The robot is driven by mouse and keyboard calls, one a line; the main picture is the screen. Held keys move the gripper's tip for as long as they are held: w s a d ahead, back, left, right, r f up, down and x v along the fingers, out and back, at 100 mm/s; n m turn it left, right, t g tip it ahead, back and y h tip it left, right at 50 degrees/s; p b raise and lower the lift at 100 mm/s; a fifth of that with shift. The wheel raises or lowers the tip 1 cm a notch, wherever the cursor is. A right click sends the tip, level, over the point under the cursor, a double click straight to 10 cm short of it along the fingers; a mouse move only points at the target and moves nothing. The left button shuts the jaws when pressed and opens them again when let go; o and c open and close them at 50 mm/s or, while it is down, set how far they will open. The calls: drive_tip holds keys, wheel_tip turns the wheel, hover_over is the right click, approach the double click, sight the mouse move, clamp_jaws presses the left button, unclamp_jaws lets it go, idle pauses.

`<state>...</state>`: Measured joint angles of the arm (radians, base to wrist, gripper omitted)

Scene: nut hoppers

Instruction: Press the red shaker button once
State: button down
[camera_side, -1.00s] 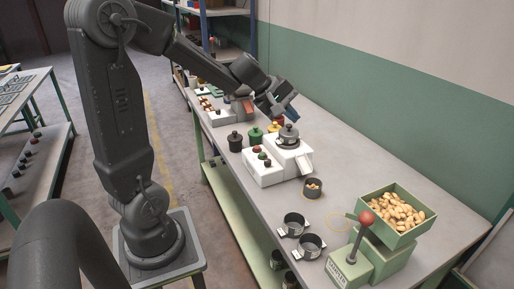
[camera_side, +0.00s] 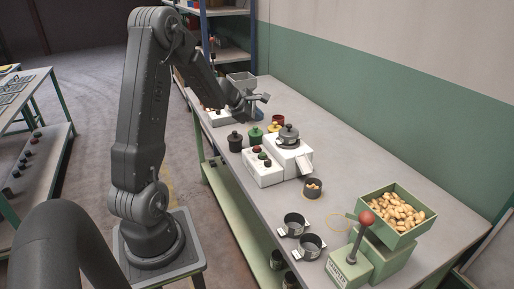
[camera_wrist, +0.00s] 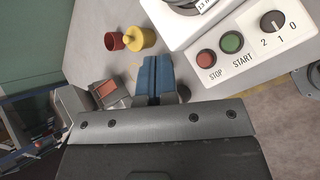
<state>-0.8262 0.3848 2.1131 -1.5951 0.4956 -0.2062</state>
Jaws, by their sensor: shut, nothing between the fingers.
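A white control box (camera_side: 258,176) stands mid-table in the side view, with a red button (camera_side: 257,149), a green button and a black knob on top. In the wrist view its red button (camera_wrist: 206,57) is marked STOP, the green button (camera_wrist: 231,42) START, and the knob (camera_wrist: 272,24) has positions 2, 1, 0. My gripper (camera_wrist: 156,62) shows blue fingers closed together, with nothing between them. In the wrist view the fingertips appear left of the red button and apart from it. In the side view my gripper is beyond the box, near the far pots.
A red pot (camera_wrist: 114,41) and a yellow lidded pot (camera_wrist: 140,38) stand near my fingers. A round lidded vessel (camera_side: 288,136) sits on the white machine. The nut hopper (camera_side: 380,217) is at front right.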

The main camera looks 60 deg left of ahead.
sight(257, 149)
drive_tip(key=shift+f, duration=4.4)
drive_tip(key=shift+f, duration=0.1)
drive_tip(key=shift+f, duration=0.3)
drive_tip(key=shift+f, duration=0.5)
drive_tip(key=shift+r, duration=0.9)
